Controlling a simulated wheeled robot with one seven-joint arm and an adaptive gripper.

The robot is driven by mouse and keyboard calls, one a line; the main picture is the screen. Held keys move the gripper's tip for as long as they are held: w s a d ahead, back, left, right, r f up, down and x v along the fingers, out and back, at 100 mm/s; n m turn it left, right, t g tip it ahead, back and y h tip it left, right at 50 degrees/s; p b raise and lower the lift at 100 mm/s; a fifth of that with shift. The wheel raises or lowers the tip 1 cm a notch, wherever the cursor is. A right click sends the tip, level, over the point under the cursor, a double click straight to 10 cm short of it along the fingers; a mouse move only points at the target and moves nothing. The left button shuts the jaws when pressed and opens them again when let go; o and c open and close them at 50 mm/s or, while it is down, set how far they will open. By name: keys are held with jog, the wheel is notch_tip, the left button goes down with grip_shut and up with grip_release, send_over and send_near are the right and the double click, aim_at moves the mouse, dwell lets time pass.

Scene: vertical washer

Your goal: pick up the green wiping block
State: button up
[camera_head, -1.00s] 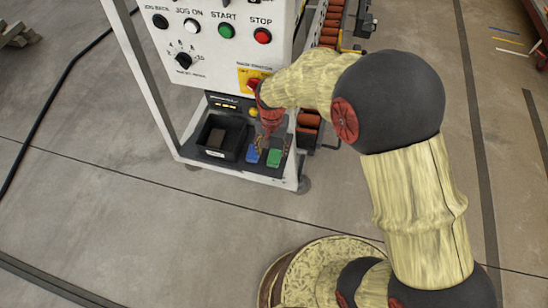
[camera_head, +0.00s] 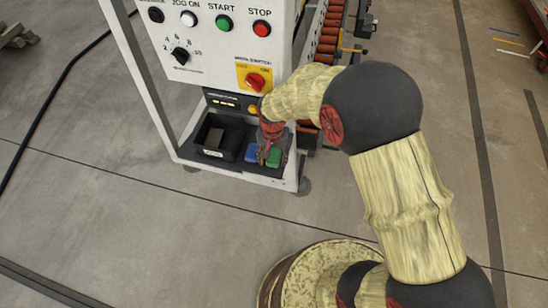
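The green wiping block (camera_head: 274,157) sits on the low shelf of the white machine frame, just right of a blue block (camera_head: 252,153). My gripper (camera_head: 264,160) points down at the shelf, in front of the gap between the two blocks in this view, and covers part of both. The fingers look spread a little apart, and nothing is visible between them. The blocks still rest on the shelf. I cannot tell whether the fingertips touch either block.
A black bin (camera_head: 221,136) with a brown block inside stands left on the shelf. The control panel (camera_head: 210,50) with its buttons and red switch rises above the shelf. A roller conveyor (camera_head: 328,35) stands behind. The floor in front is clear.

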aim_at(273, 159)
jog(key=c, duration=1)
jog(key=shift+r+p, duration=0.35)
jog(key=shift+r, duration=0.25)
notch_tip(273, 159, up, 2)
jog(key=shift+r+p, duration=0.25)
jog(key=shift+p, duration=0.45)
jog(key=s+d+r+p, duration=0.1)
jog(key=s+d+r, duration=0.1)
jog(key=s+r, duration=0.1)
jog(key=s+d+r+p, duration=0.2)
jog(key=s+d+r, duration=0.1)
jog(key=s, duration=0.2)
jog(key=s+d+r+p, duration=0.1)
jog(key=s+d+r, duration=0.1)
jog(key=s+r, duration=0.1)
jog(key=shift+s+d+r, duration=0.15)
jog(key=shift+s+d, duration=0.05)
jog(key=shift+s, duration=0.3)
